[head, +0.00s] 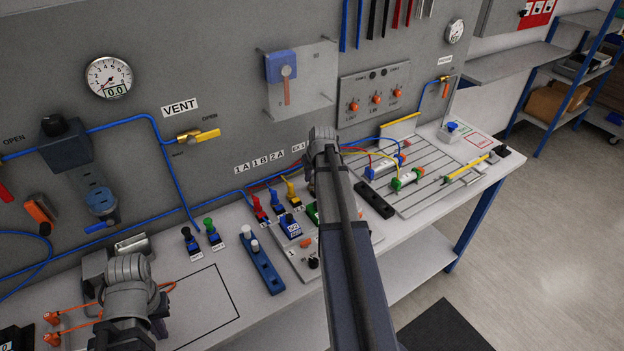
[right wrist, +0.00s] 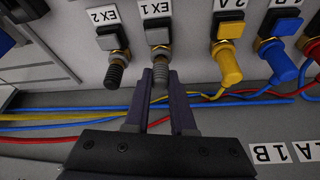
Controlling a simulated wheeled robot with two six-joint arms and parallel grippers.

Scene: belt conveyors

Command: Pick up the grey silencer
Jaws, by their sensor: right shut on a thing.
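In the right wrist view, the grey silencer (right wrist: 160,72) stands on the brass fitting at the label EX 1. My right gripper (right wrist: 162,82) has its two fingers on either side of it, shut on it. A darker silencer (right wrist: 115,74) sits on the fitting beside it at EX 2, apart from the fingers. In the head view my right arm hides the silencer and the right fingertips. My left gripper (head: 126,300) is at the lower left over the bench; its fingers are not clear.
A yellow plug (right wrist: 229,65) and a blue plug (right wrist: 281,65) are close beside the grey silencer. Coloured tubes run near the fingers. On the bench (head: 205,320), a blue rack (head: 262,262) with white pieces and a slotted plate (head: 430,170) with cylinders flank my right arm.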

